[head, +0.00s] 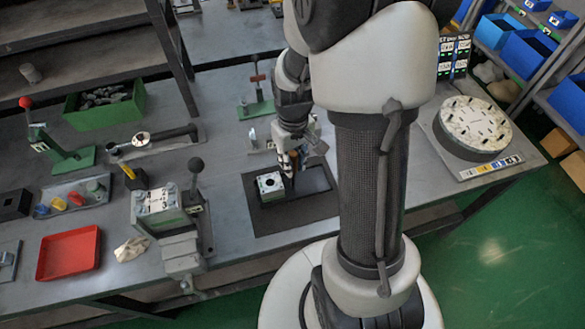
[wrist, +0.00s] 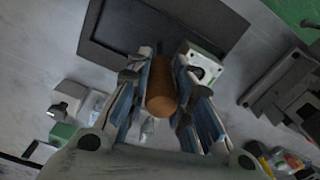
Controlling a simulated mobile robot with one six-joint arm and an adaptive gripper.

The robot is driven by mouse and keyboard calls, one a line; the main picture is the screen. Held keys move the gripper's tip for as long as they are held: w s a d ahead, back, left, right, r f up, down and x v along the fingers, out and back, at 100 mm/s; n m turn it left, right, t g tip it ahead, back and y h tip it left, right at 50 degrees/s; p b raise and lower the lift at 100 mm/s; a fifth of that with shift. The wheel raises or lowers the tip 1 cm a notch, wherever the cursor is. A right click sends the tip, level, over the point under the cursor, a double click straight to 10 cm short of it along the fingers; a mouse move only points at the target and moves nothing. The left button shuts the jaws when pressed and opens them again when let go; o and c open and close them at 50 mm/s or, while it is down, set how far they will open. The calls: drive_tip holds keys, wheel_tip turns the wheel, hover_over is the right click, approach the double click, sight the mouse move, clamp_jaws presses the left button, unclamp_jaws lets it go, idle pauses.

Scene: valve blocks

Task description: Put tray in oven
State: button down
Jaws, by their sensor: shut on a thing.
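No oven shows in either view. A shallow red tray (head: 68,253) lies at the left end of the grey bench. A dark, flat, rimmed tray or mat (head: 312,181) lies near the bench's front edge; it also shows in the wrist view (wrist: 112,38). A pale valve block (head: 270,184) with a dark round port sits on it and shows in the wrist view (wrist: 203,64). My gripper (head: 292,160) is over this dark piece, beside the block. In the wrist view its fingers (wrist: 158,78) are shut on a brown cylinder (wrist: 162,92), which is hard to make out from the head.
A vise (head: 165,215) stands left of the dark piece, with a rag (head: 131,249) nearby. A green bin (head: 105,104) and a red-knobbed press (head: 55,150) are further back. A round pale-topped turntable (head: 474,125) is at right. Blue bins (head: 517,42) fill the right shelves.

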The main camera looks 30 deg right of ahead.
drive_tip(key=shift+f+b, duration=0.4)
drive_tip(key=shift+f, duration=1.15)
drive_tip(key=shift+f, duration=0.2)
drive_tip(key=c, duration=1.4)
unclamp_jaws()
